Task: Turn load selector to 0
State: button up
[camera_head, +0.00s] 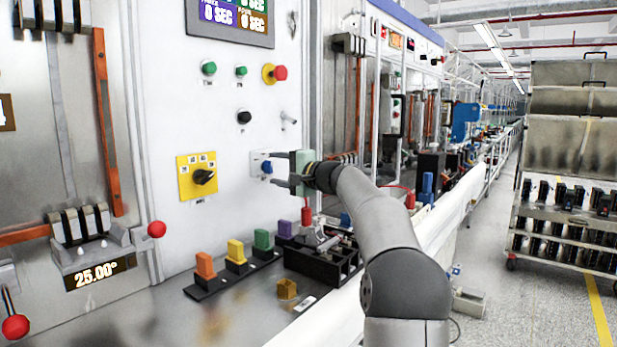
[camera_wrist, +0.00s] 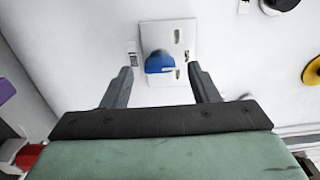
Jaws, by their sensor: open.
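A blue rotary knob (camera_head: 266,167) sits on a small white plate (camera_head: 256,159) on the white panel. I take it as the load selector, but its label is not readable. In the wrist view the blue knob (camera_wrist: 159,62) is on its white plate (camera_wrist: 176,28), with small marks around it. My gripper (camera_head: 276,169) is open and faces the panel. In the wrist view my gripper (camera_wrist: 161,71) has one finger on each side of the knob, with gaps visible. Whether the fingertips reach the knob's depth is unclear.
A yellow plate with a black knob (camera_head: 203,176) is left of the blue knob. A black knob (camera_head: 243,117), green buttons (camera_head: 209,68) and a red button (camera_head: 280,72) are above. Colored blocks, including an orange one (camera_head: 205,265), stand on the bench below.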

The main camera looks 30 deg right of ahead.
jog(key=b+v, duration=0.1)
jog(key=v, duration=1.4)
jog(key=shift+s, duration=0.1)
